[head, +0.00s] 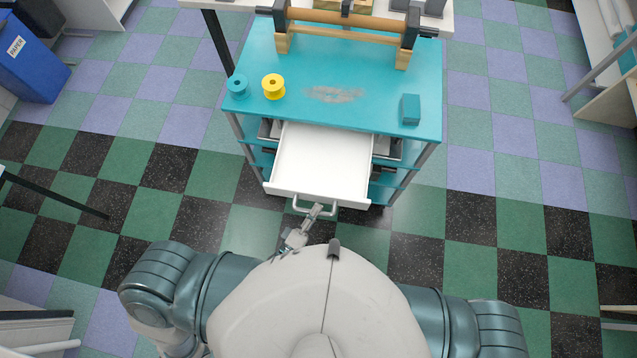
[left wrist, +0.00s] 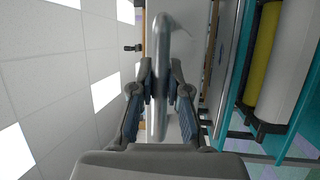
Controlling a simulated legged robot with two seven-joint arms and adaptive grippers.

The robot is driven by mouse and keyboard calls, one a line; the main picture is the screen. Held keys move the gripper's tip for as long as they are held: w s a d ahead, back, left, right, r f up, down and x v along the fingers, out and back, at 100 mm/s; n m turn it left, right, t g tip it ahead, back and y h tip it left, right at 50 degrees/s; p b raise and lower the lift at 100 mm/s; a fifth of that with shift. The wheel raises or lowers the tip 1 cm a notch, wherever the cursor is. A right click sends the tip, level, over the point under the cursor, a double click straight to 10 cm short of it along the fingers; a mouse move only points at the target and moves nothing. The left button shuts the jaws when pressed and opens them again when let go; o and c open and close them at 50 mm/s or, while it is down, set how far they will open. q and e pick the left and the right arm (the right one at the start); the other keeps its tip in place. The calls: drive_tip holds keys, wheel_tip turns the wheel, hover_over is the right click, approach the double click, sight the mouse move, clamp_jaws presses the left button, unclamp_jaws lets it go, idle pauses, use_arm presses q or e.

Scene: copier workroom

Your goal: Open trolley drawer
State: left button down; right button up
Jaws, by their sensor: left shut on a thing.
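The teal trolley (head: 340,100) stands in front of me with its white drawer (head: 325,160) pulled well out toward me. The drawer looks empty. A grey bar handle (head: 315,207) is on the drawer front. My left gripper (head: 314,214) is at this handle. In the left wrist view the handle (left wrist: 161,60) runs between the two fingers of my left gripper (left wrist: 160,105), which is shut on it. My right gripper is not in view.
On the trolley top are a teal spool (head: 237,86), a yellow spool (head: 273,87), a teal block (head: 410,109) and a roller on a wooden stand (head: 345,20). A blue paper bin (head: 30,60) stands at the far left. The checkered floor on both sides is mostly free.

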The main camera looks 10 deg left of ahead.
use_arm(q)
drive_tip(key=shift+s+a+f, duration=0.15)
drive_tip(key=shift+a+f, duration=0.05)
drive_tip(key=c, duration=1.1)
unclamp_jaws()
drive_tip(key=shift+c, duration=0.2)
drive_tip(key=shift+a, duration=0.15)
drive_tip(key=v, duration=0.7)
drive_tip(key=shift+s+a, duration=0.2)
